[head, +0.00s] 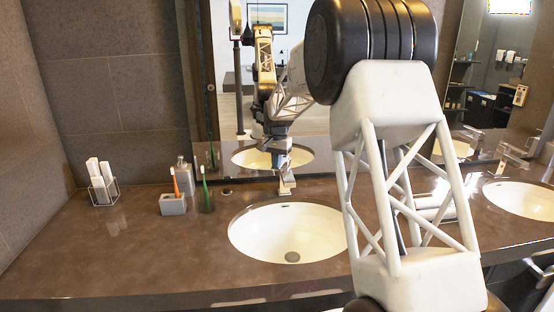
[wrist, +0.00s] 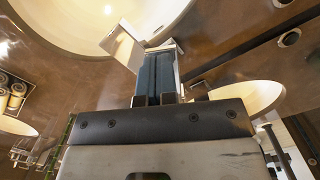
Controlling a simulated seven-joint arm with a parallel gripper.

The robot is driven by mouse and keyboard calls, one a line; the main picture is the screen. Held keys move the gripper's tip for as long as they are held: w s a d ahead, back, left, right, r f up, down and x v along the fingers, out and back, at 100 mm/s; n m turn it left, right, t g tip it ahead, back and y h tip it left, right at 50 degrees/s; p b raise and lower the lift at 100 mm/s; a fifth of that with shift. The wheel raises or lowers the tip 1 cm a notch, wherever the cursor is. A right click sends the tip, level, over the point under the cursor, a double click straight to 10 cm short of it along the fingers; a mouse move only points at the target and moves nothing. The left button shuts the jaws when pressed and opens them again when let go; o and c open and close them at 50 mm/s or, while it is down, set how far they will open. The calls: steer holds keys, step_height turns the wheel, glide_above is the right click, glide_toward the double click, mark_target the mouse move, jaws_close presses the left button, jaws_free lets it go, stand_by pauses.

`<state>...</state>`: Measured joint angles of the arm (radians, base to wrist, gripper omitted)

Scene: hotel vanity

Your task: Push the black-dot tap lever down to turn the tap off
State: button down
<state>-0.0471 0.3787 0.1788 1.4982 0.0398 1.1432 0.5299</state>
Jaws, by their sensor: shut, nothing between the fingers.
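The tap (head: 287,185) is pale metal and stands at the back rim of the near basin. In the wrist view, its bright flat metal part (wrist: 122,45) sits right at my fingertips, over the basin. My gripper (head: 281,163) points down just above the tap in the head view. Its dark blue fingers (wrist: 158,72) are together with nothing between them. They are very close to the tap's metal; I cannot tell whether they touch it. No black dot can be made out, and the lever's angle is unclear.
The white basin (head: 290,232) lies in front of the tap. A toothbrush holder (head: 172,204), a tumbler (head: 205,200) and a wire rack (head: 103,190) stand to the left. The mirror is close behind the tap. A second basin (head: 522,200) is at the right. The left front counter is clear.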

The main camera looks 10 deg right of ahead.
steer(key=shift+s+f, duration=0.1)
steer(key=shift+f, duration=0.15)
steer(key=shift+r, duration=0.15)
step_height(320, 180, up, 14)
stand_by(0.7)
steer(key=shift+r, duration=0.15)
steer(key=s+d+r+n+t, duration=0.1)
steer(key=s+d+r, duration=0.1)
steer(key=s, duration=1.4)
steer(key=s+d+r+n+t, duration=0.1)
steer(key=s+d+r+n, duration=0.1)
steer(key=s, duration=1.4)
steer(key=s+f+n, duration=0.1)
steer(key=s+f, duration=0.3)
steer(key=s, duration=0.5)
steer(key=s+d+f, duration=0.1)
steer(key=s+f, duration=0.2)
steer(key=s, duration=0.7)
steer(key=s+f+n+t, duration=0.1)
steer(key=s+f, duration=0.3)
steer(key=s, duration=0.6)
steer(key=shift+d+f+n+h, duration=0.15)
steer(key=shift+f+n+h, duration=0.15)
